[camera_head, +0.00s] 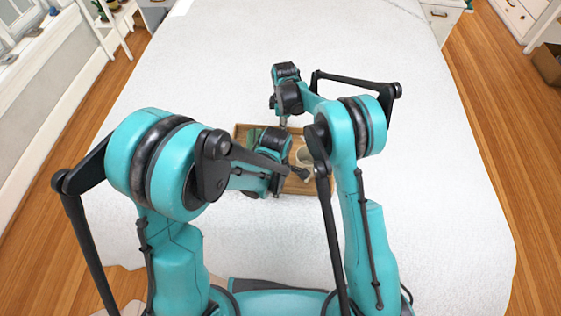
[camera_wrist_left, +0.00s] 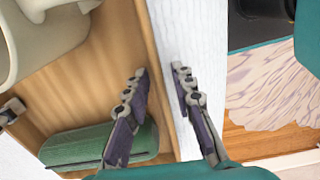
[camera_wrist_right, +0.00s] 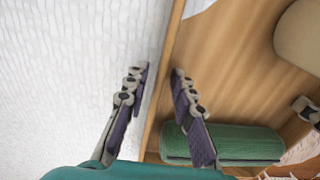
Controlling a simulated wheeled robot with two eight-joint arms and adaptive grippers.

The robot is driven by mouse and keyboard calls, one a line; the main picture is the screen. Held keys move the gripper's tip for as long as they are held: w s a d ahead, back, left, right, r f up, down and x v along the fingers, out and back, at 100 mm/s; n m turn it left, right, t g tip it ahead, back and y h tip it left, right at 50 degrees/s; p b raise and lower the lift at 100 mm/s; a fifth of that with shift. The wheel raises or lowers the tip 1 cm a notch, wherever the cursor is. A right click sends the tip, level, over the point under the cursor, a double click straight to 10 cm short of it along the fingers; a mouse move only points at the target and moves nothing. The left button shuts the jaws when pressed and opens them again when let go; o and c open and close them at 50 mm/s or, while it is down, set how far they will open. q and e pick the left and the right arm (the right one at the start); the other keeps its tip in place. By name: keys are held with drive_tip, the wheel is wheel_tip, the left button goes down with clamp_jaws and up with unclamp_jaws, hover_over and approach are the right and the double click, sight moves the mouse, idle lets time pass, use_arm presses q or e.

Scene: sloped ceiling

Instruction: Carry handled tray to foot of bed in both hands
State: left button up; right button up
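The wooden tray (camera_head: 297,187) lies on the white bed (camera_head: 440,190), partly hidden by my arms. It holds a green roll (camera_wrist_left: 90,147) and a cream mug-like vessel (camera_wrist_left: 42,38). My left gripper (camera_wrist_left: 157,76) is open at the tray's near side, one finger inside the wall and one outside. My right gripper (camera_wrist_right: 159,76) is open at the far side, its fingers likewise on either side of the wall. The green roll (camera_wrist_right: 225,144) and a cream vessel (camera_wrist_right: 302,38) also show in the right wrist view. The tray's handles cannot be made out.
The bed top is wide and clear around the tray. Wooden floor (camera_head: 490,110) runs along both sides. A white nightstand (camera_head: 441,15) stands at the back right, a shelf (camera_head: 112,25) at the back left, and a brown box (camera_head: 547,63) at the far right.

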drive_tip(key=shift+r, duration=0.2)
use_arm(q)
wheel_tip(320, 180, up, 12)
use_arm(e)
wheel_tip(320, 180, up, 12)
idle(0.7)
drive_tip(key=shift+f, duration=0.15)
idle(0.3)
